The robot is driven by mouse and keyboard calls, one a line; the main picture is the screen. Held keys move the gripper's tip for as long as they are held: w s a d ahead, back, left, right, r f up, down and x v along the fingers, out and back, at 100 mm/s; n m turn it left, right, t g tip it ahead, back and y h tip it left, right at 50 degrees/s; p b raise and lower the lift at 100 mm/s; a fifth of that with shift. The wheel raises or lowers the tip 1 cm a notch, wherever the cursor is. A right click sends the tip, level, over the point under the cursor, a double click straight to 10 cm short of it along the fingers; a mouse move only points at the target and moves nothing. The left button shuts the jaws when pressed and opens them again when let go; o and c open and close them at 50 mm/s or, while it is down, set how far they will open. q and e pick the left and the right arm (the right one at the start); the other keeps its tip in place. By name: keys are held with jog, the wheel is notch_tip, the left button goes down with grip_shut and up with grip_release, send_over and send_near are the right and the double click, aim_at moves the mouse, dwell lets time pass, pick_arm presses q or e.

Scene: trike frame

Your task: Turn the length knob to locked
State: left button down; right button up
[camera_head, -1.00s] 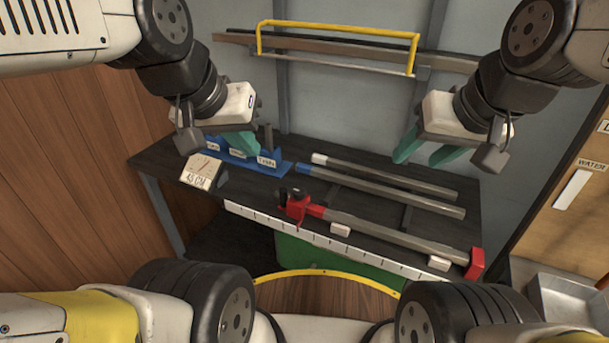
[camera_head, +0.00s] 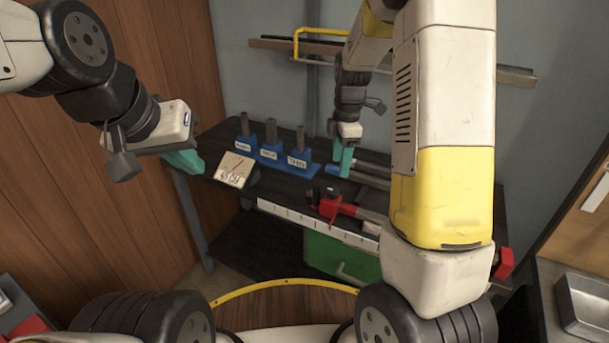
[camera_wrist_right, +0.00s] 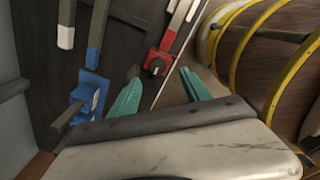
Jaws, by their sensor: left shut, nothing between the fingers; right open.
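The red fitting (camera_head: 329,206) sits on the bar at the front of the dark workbench. A black knob (camera_head: 331,193) is on top of it; it shows as a dark round knob in the right wrist view (camera_wrist_right: 156,67). Its marking is too small to read. My right gripper (camera_head: 342,162) is behind the red fitting in the head view, apart from it. In the right wrist view its teal fingers (camera_wrist_right: 160,74) are spread and empty, with the knob between and beyond the tips. My left gripper (camera_head: 187,160) is shut and empty, left of the workbench.
Blue labelled holders (camera_head: 270,155) stand at the back left of the workbench (camera_head: 222,142). A sign (camera_head: 236,170) marked in cm stands in front. A white scale strip (camera_head: 290,213) runs along the front edge. My right arm covers the workbench's right part. A metal sink (camera_head: 590,305) is at right.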

aim_at(333, 190)
jog(key=shift+w+a+f+n, duration=0.25)
jog(key=shift+a+f+n, duration=0.1)
jog(key=shift+f, duration=0.25)
jog(key=shift+w+a+f+n, duration=0.25)
jog(key=shift+a+f+n, duration=0.1)
jog(key=shift+f, duration=0.55)
notch_tip(333, 190, down, 7)
jog(key=shift+f, duration=0.1)
grip_shut()
